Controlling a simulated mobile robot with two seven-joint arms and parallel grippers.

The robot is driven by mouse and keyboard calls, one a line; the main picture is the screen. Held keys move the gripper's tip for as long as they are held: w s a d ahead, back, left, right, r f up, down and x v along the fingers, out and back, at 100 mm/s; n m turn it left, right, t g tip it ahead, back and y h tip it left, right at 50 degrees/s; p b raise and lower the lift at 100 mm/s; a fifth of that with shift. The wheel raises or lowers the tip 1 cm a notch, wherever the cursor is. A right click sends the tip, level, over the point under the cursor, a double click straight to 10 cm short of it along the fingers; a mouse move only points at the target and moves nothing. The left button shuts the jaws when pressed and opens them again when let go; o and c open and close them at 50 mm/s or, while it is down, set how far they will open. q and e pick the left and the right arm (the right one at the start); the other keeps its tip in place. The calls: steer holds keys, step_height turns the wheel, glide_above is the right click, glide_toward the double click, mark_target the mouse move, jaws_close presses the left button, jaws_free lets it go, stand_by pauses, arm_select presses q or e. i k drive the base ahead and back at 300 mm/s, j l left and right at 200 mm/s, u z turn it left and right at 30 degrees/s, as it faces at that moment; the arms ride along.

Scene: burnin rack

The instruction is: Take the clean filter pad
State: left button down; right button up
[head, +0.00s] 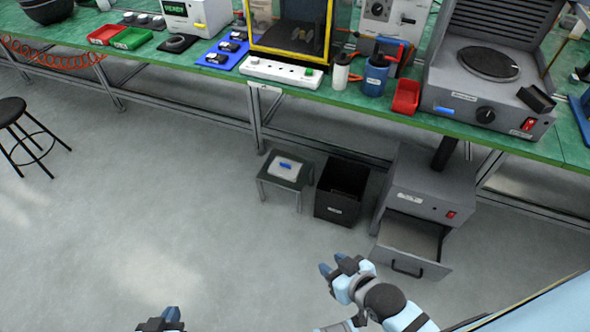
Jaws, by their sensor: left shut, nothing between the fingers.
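A pale, flat pad (285,168) with a blue label lies on a small grey stand (268,181) on the floor, and it looks like the clean filter pad. My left gripper (162,320) is at the bottom edge, partly cut off, shut and empty, well below and left of the stand. My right gripper (333,266) is open, with no object seen between its fingers. It is below and right of the stand, apart from the pad. A grey floor unit (432,187) has its lower drawer (412,242) pulled out; no pad shows in it.
A black open bin (338,205) stands between the stand and the grey unit. The green workbench (210,73) above carries a power strip (280,73), bottles and a hot plate (488,64). A black stool (25,135) is at left.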

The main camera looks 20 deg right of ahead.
mark_target(281, 167)
steer(key=i+j+z, duration=0.1)
steer(key=i+j, duration=0.15)
steer(key=i, duration=0.25)
steer(key=i+j+z, duration=0.1)
steer(key=i+j, duration=0.2)
steer(key=i, duration=0.15)
